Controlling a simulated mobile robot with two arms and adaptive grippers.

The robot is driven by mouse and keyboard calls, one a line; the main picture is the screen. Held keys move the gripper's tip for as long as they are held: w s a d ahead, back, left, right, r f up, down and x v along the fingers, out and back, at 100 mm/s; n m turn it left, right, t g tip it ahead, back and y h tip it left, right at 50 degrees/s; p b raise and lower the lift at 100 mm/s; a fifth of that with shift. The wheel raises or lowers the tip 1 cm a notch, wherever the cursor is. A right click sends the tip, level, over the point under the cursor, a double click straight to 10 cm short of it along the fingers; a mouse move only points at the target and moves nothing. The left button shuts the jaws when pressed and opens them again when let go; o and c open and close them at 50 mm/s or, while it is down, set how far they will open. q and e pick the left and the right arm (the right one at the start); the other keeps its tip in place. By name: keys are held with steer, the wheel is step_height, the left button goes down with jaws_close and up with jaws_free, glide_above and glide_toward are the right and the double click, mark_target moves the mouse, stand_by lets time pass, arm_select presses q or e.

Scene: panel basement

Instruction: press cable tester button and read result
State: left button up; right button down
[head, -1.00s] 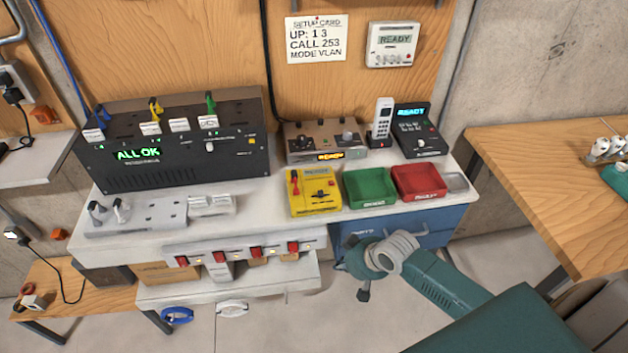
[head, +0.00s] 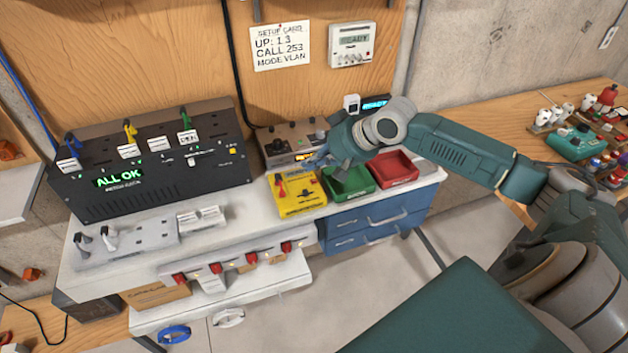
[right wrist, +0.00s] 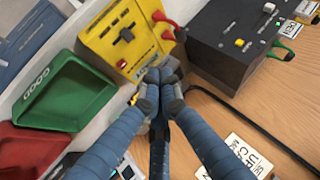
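The yellow cable tester (head: 303,205) lies on the bench beside the green bin. It also shows in the right wrist view (right wrist: 108,45), with a dark slider-like part, red leads and a small red spot on its face. My right gripper (head: 318,160) is above the tester's back right area. Contact cannot be told. The tester's display is not readable, and part of it is hidden. My left gripper is not in view.
Green (head: 352,187) and red (head: 393,168) bins sit right of the tester. A black panel reading ALL OK (head: 150,170) stands left. A grey device with knobs (head: 280,143) stands behind.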

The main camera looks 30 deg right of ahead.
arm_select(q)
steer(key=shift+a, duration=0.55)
arm_select(e)
steer(key=shift+m+t, duration=0.4)
steer(key=shift+m, duration=0.2)
steer(key=r, duration=0.1)
steer(key=w+d+r, duration=0.1)
steer(key=d+r, duration=0.1)
steer(key=shift+w+d+r, duration=0.2)
steer(key=shift+w+d, duration=0.05)
steer(key=shift+w, duration=0.05)
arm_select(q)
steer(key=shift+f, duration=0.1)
arm_select(e)
steer(key=b, duration=0.8)
glide_above(316, 181)
step_height(316, 181, down, 7)
steer(key=shift+s+r, duration=0.1)
steer(key=shift+r, duration=0.1)
steer(key=shift+d+f, duration=0.1)
steer(key=shift+f, duration=1)
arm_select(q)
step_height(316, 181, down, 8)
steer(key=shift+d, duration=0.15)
arm_select(e)
steer(key=shift+f, duration=0.15)
